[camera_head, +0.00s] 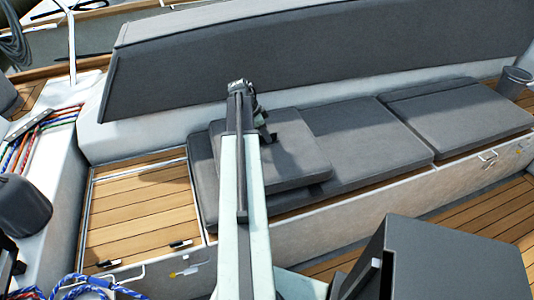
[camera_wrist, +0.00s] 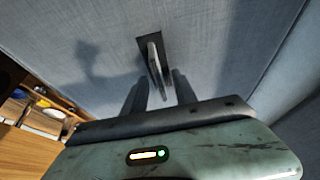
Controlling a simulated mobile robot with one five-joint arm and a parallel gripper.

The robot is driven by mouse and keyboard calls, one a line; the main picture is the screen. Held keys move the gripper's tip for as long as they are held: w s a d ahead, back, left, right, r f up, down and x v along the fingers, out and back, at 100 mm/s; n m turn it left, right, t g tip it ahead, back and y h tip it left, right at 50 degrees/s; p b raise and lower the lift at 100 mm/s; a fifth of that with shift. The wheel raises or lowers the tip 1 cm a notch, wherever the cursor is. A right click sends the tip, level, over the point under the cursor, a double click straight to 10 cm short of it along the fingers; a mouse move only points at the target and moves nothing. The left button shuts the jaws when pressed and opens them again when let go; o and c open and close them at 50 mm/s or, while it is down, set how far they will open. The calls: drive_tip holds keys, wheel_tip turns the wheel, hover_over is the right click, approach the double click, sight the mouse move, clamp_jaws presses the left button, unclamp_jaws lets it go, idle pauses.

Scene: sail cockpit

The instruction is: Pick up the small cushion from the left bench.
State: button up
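The small grey cushion (camera_head: 300,157) lies flat on the longer grey bench cushions, at their left part. My arm crosses in front of it and hides its left part. My gripper (camera_head: 268,134) is over the cushion, small and dark against it. In the wrist view, grey fabric (camera_wrist: 225,45) fills most of the picture. A thin upright tab (camera_wrist: 155,60) stands out from a dark patch on the fabric. My gripper's two fingers (camera_wrist: 161,80) are apart, with the tab between or just beyond their tips. I cannot tell whether they touch it.
Longer bench cushions (camera_head: 375,142) run right along the white bench. A grey padded backrest (camera_head: 310,65) rises behind it. Bare wooden slats (camera_head: 140,205) lie left of the cushions. Coiled blue rope (camera_head: 85,288) is at bottom left. A cup-like grey holder (camera_head: 515,80) stands at far right.

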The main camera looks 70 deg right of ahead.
drive_tip(key=shift+s+d+f, duration=0.1)
drive_tip(key=shift+s+f, duration=0.05)
drive_tip(key=shift+f, duration=0.4)
drive_tip(key=shift+r, duration=0.2)
drive_tip(key=shift+f, duration=0.3)
drive_tip(key=shift+c, duration=0.3)
clamp_jaws()
idle(0.9)
